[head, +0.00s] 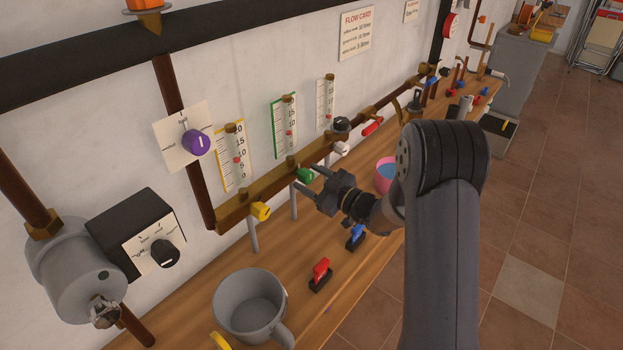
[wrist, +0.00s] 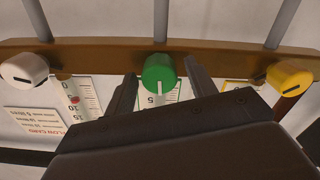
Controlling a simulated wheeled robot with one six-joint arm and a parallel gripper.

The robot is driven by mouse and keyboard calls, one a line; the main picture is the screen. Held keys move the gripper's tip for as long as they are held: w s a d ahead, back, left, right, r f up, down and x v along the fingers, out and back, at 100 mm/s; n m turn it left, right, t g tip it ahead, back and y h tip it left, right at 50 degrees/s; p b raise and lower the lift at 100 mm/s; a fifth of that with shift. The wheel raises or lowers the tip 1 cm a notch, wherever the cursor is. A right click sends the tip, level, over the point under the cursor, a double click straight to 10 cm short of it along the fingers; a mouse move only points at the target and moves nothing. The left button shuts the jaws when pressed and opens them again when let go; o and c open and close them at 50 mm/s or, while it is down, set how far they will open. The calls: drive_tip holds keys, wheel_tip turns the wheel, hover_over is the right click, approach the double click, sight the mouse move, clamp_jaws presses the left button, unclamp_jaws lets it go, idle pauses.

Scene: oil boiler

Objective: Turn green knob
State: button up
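The green knob (head: 305,175) sits on the brass pipe along the wall, between the yellow knob (head: 261,211) and the white knob (head: 341,148). In the wrist view the green knob (wrist: 159,72) is near the middle, with a white mark line pointing down in the picture. My gripper (head: 302,180) is open, its two fingers extended toward the green knob. In the wrist view the fingers of my gripper (wrist: 160,85) stand on either side of the knob, with a visible gap on each side. I cannot tell exactly how deep the knob sits between them.
A grey mug (head: 250,305) stands on the wooden bench (head: 300,240), with red (head: 321,270) and blue (head: 355,237) levers nearby. A pink cup (head: 385,175) stands behind my arm. A purple knob (head: 196,143) and flow gauges (head: 286,125) are on the wall.

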drive_tip(key=c, duration=0.9)
drive_tip(key=shift+m, duration=0.3)
drive_tip(key=m, duration=0.2)
drive_tip(key=shift+m+b, duration=0.3)
drive_tip(key=shift+b, duration=0.05)
drive_tip(key=shift+m, duration=1.8)
drive_tip(key=o, duration=1)
